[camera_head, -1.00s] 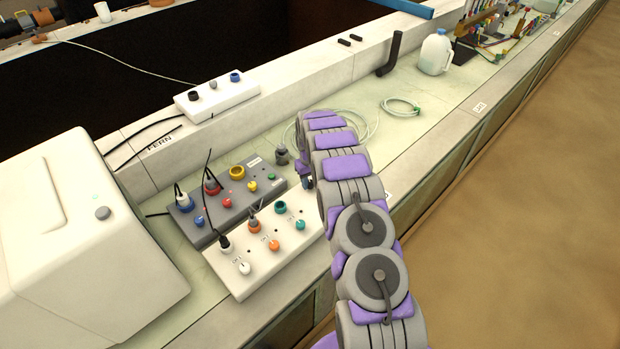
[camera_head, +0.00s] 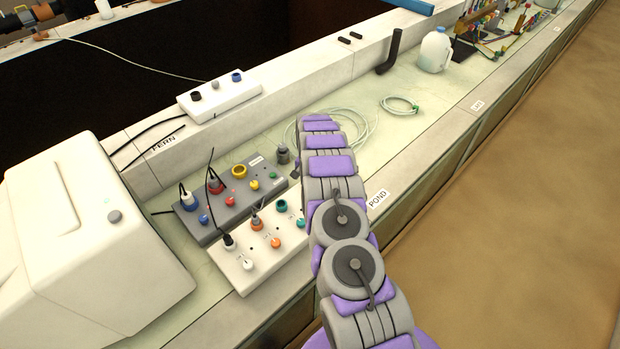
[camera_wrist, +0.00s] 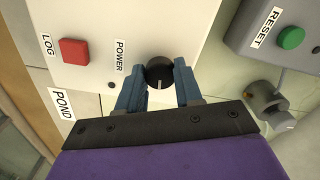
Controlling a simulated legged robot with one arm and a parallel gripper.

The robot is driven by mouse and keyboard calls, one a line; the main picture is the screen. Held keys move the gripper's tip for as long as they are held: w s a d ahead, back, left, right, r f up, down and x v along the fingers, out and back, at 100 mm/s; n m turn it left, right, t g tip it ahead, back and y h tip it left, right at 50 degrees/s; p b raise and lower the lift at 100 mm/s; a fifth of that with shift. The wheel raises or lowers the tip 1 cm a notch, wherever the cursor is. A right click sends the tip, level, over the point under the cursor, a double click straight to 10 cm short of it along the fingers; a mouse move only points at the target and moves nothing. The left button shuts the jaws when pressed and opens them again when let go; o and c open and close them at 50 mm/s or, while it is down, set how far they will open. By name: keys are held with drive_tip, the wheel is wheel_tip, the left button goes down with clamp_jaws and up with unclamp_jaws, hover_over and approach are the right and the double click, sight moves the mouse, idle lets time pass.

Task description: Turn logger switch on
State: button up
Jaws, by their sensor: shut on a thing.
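In the wrist view, a white logger box (camera_wrist: 130,25) carries a round black knob (camera_wrist: 159,70) beside a POWER label (camera_wrist: 119,56). A white mark on the knob points toward my gripper. My gripper (camera_wrist: 160,88) has its blue fingers on both sides of the knob and is shut on it. A square red button (camera_wrist: 74,51) sits left of it by a LOG label (camera_wrist: 46,45). In the head view, the white box (camera_head: 246,286) lies on the bench, and my arm hides its right end, the knob and most of my gripper.
A grey box (camera_head: 212,233) with plugs and coloured knobs sits behind the white one. Its green RESET button (camera_wrist: 291,38) and a grey fitting (camera_wrist: 265,100) are near my gripper. A POND label (camera_head: 377,199) marks the bench edge. Coiled tubing (camera_head: 350,122) lies beyond.

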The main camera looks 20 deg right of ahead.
drive_tip(key=shift+w+r+m, duration=0.1)
drive_tip(key=shift+r+m, duration=0.05)
drive_tip(key=shift+m, duration=0.45)
drive_tip(key=shift+m+p, duration=0.3)
drive_tip(key=o, duration=1)
drive_tip(key=shift+o, duration=0.2)
wheel_tip(320, 180, up, 17)
drive_tip(key=p, duration=0.1)
